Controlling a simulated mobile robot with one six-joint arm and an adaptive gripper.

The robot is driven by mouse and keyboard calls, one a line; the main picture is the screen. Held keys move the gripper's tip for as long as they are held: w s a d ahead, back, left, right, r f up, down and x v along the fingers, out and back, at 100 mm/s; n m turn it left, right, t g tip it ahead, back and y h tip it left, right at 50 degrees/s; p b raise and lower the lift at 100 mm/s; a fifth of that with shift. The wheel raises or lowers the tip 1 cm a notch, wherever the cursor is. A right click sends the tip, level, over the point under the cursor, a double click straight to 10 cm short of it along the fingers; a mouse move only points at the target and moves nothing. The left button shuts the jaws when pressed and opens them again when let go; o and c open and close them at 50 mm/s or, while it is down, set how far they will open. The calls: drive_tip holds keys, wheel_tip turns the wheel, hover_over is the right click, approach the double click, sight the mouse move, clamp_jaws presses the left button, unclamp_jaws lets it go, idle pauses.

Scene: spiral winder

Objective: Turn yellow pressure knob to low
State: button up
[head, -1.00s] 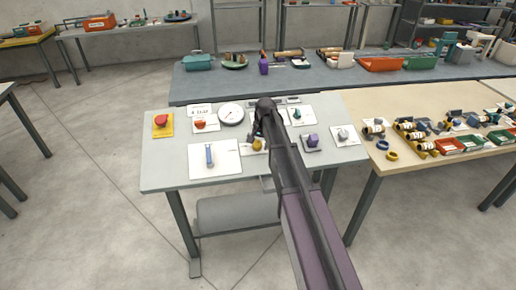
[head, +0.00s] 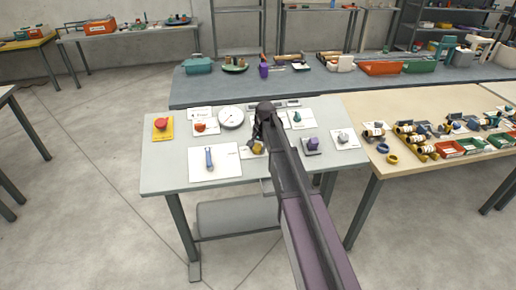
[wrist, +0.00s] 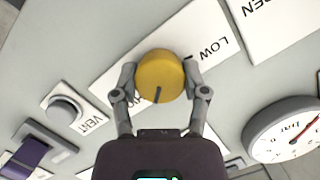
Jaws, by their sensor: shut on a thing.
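The yellow pressure knob (wrist: 160,76) is round and sits on a white plate (wrist: 222,33) on the panel. In the wrist view, its dark pointer line faces down toward my gripper's body. The printed LOW and a dark tick are at its upper right; another label at its lower left is partly hidden by the knob and a finger. My gripper (wrist: 160,78) is shut on the knob, one finger on each side. In the head view, the knob (head: 257,149) shows just below my gripper (head: 257,137), partly covered by it.
A pressure gauge (wrist: 288,130) and a VENT button (wrist: 64,108) flank the knob.

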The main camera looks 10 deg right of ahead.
drive_tip(key=shift+n, duration=0.3)
drive_tip(key=n+h, duration=0.1)
drive_tip(key=n, duration=0.4)
drive_tip(key=shift+g, duration=0.3)
drive_tip(key=n+h, duration=0.1)
drive_tip(key=n, duration=0.2)
drive_tip(key=n+h, duration=0.1)
drive_tip(key=n, duration=0.2)
drive_tip(key=shift+s, duration=0.1)
drive_tip(key=n+t+h, duration=0.1)
drive_tip(key=n, duration=0.5)
drive_tip(key=shift+b, duration=0.3)
drive_tip(key=n+t, duration=0.1)
drive_tip(key=n, duration=0.5)
drive_tip(key=shift+t+h+b, duration=0.3)
drive_tip(key=shift+t, duration=0.1)
drive_tip(key=shift+n, duration=0.4)
drive_tip(key=o, duration=1.1)
drive_tip(key=shift+o, duration=0.2)
drive_tip(key=shift+r, duration=0.1)
